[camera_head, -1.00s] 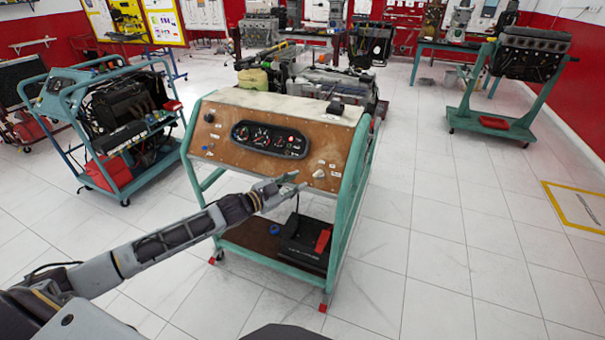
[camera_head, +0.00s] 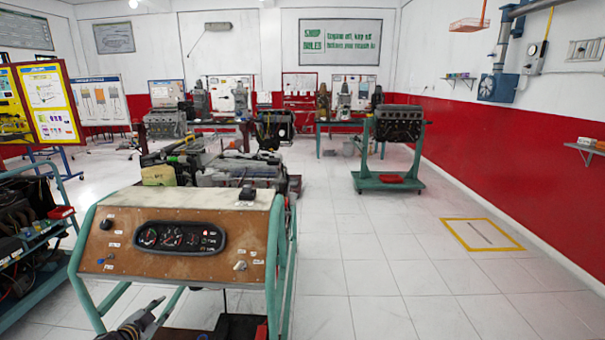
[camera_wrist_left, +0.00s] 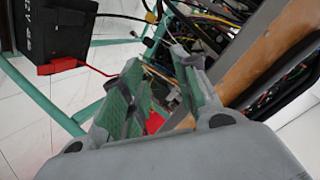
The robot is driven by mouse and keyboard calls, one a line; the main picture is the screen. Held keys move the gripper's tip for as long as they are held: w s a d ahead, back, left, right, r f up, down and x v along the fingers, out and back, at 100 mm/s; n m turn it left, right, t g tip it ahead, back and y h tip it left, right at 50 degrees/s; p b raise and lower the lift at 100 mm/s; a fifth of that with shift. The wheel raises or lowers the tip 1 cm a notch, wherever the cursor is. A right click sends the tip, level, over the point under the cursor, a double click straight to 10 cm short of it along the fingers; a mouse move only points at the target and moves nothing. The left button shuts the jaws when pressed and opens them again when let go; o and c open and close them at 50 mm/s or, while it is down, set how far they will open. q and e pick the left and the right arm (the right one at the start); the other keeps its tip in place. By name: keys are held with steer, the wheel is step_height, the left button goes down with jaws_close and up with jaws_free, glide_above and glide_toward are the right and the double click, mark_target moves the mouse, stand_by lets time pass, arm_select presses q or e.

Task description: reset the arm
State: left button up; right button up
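My left gripper (camera_head: 145,318) is at the bottom of the head view, in front of the lower frame of the engine trainer, below its brown instrument panel (camera_head: 125,255). In the left wrist view its two green-padded fingers (camera_wrist_left: 160,75) stand apart with nothing held between them. The panel's brown edge (camera_wrist_left: 265,60) lies just right of the fingers in that view. Whether the gripper touches the trainer cannot be told. Most of the left arm is out of the head view. My right gripper is not in view.
The trainer's teal frame (camera_head: 277,270) stands close in front. A black battery (camera_wrist_left: 58,28) with a red strap and loose wires (camera_wrist_left: 185,30) are near the left gripper. An engine stand (camera_head: 388,182) is further back.

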arm_select(q)
steer(key=s+a+f+n+g+y, duration=0.1)
steer(key=s+a+f+g+y, duration=0.1)
steer(key=s+a+f, duration=0.5)
steer(key=s+a+f+n+g+y, duration=0.15)
steer(key=a+f, duration=0.35)
steer(key=f, duration=0.6)
steer(key=s+f+n+g, duration=0.2)
steer(key=s+f+g, duration=0.2)
steer(key=s+f, duration=1.2)
steer(key=s+d+f+n+g, duration=0.1)
steer(key=s+d+f, duration=0.45)
steer(key=s, duration=0.35)
steer(key=s+d+f+n+g, duration=0.1)
steer(key=s+d+f+g, duration=0.1)
steer(key=s+d+f, duration=0.45)
steer(key=s+d+f+h, duration=0.1)
steer(key=s+d+f, duration=0.1)
steer(key=s+d, duration=0.5)
steer(key=s+d+f+g, duration=0.1)
steer(key=s+d+f, duration=0.1)
steer(key=s+d, duration=0.5)
steer(key=shift+s+d+f+h, duration=0.25)
steer(key=shift+s+f+h, duration=0.1)
steer(key=shift+s, duration=0.5)
steer(key=shift+n+g, duration=0.25)
